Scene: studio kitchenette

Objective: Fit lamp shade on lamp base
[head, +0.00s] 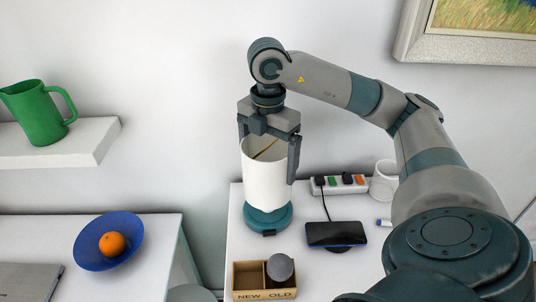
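The white cylindrical lamp shade (266,178) is upright, directly above the teal round lamp base (268,220). The shade's lower edge overlaps the top of the base in the picture; I cannot tell whether it is seated or slightly above. My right gripper (268,150) points down over the shade, its fingers on opposite sides. The right finger lies along the shade's outside, apparently against it. The left finger's tip is hidden by the shade. A thin brownish strip shows inside the open top. My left gripper is not in view.
A cardboard box (236,281) marked NEW and OLD stands in front, a grey round object (280,267) in its OLD side. A dark phone (335,234), power strip (340,186) and white mug (384,181) are right. A blue bowl (88,258) holds an orange (112,244).

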